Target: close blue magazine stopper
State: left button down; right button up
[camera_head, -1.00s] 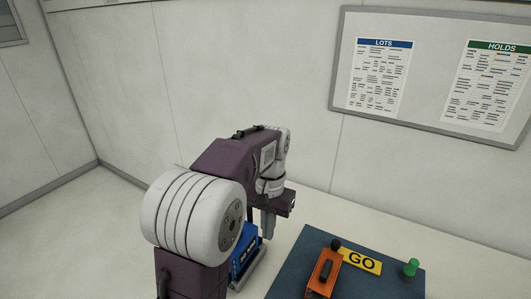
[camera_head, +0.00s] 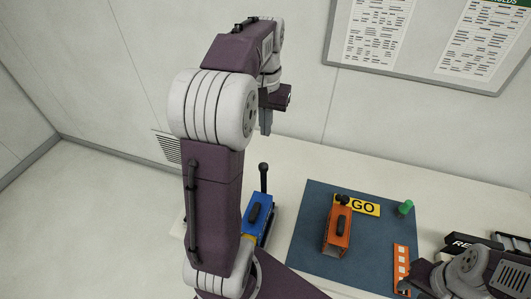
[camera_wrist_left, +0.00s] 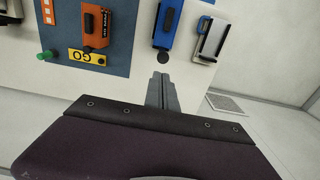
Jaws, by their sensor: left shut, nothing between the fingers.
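The blue magazine (camera_head: 258,218) stands on the white table, left of the dark blue mat. A dark post with a round black knob (camera_head: 263,167) stands upright at its far end. The wrist view shows the blue magazine (camera_wrist_left: 167,22) at the top, with the black knob (camera_wrist_left: 162,57) at its near end. My left gripper (camera_head: 266,130) is shut and empty, raised above and beyond the magazine. Its fingers (camera_wrist_left: 162,82) point toward the knob in the wrist view, apart from the magazine. My right gripper (camera_head: 404,284) is at the lower right, partly cut off; its jaws are unclear.
The dark blue mat (camera_head: 310,225) holds an orange magazine (camera_head: 337,228), a yellow GO sign (camera_head: 365,208), a green peg (camera_head: 405,207) and an orange strip (camera_head: 401,262). A grey-white magazine (camera_wrist_left: 213,38) is beside the blue one. The wall is behind the table.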

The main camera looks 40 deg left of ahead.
aim_at(264, 166)
pick_arm(q)
jog(key=f, duration=0.4)
jog(key=f+p, duration=0.1)
jog(key=f, duration=0.3)
jog(key=f+p, duration=0.1)
jog(key=f, duration=0.4)
jog(key=shift+s+a, duration=0.1)
jog(key=shift+a, duration=0.3)
jog(key=shift+a+f, duration=0.1)
jog(key=shift+f, duration=0.5)
jog(key=shift+f, duration=0.1)
